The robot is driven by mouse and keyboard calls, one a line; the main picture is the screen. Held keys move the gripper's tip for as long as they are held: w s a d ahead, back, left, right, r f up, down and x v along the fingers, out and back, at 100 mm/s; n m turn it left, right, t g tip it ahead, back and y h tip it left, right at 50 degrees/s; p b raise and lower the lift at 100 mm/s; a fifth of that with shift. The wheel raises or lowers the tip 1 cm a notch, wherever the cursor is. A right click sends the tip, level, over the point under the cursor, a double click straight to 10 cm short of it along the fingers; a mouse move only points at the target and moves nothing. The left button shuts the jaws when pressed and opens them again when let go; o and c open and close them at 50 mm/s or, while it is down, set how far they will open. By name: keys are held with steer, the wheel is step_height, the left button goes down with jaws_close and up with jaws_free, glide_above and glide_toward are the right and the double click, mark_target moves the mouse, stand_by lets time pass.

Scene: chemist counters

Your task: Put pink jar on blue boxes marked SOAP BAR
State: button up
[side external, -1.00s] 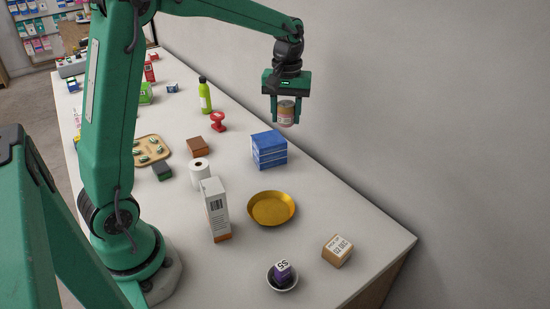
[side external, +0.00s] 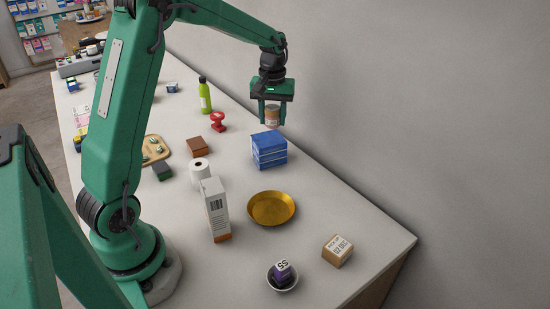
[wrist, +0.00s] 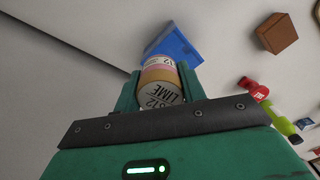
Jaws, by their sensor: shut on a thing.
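My gripper (side external: 272,116) is shut on a small jar (side external: 272,114) with a tan and pinkish label, held in the air. In the wrist view the jar (wrist: 160,82) sits between the two fingers, and its end reads "LIME" and "12". The stack of blue boxes (side external: 269,151) stands on the counter near the wall edge, below the jar. The jar is above the stack's back part and apart from it. In the wrist view the blue boxes (wrist: 172,46) show behind the jar, partly hidden by it; their marking is too small to read.
A gold bowl (side external: 272,208) is in front, beside a tall white carton (side external: 216,210). The wall (side external: 420,110) rises close on the right.

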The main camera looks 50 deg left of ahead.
mark_target(268, 138)
steer(key=shift+w+a+f, duration=0.15)
steer(key=shift+a+f, duration=0.3)
steer(key=shift+a, duration=0.35)
steer(key=shift+w+a+f, duration=0.15)
steer(key=shift+a+f, duration=0.3)
steer(key=shift+a, duration=0.3)
steer(key=shift+f, duration=2)
steer(key=shift+f, duration=0.2)
steer(key=o, duration=1)
steer(key=shift+r, duration=0.15)
step_height(268, 138, up, 12)
steer(key=shift+d+r, duration=0.1)
steer(key=shift+d, duration=0.05)
